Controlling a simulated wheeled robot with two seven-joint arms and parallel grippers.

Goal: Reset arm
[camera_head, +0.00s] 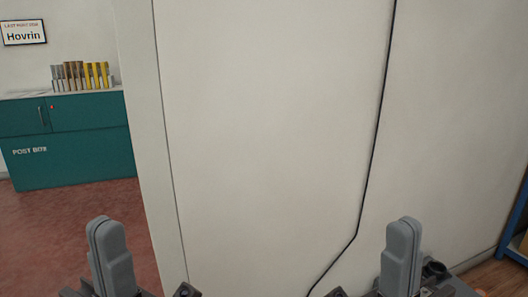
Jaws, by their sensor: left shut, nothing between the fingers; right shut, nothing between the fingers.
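My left gripper (107,235) shows at the bottom left of the head view. Its grey fingers are together and point up in the picture, with nothing between them. My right gripper (404,235) shows at the bottom right in much the same pose, also shut and empty. Dark parts of my own arms show at the bottom edge. The rest of both arms is out of view.
A pale wall or panel (270,120) with a dark line down it fills the middle. At the left, a teal post box cabinet (75,160) bears several upright grey, brown and yellow items (80,76). A "Hovrin" sign (23,33) hangs above. A blue frame (516,222) shows at the right edge.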

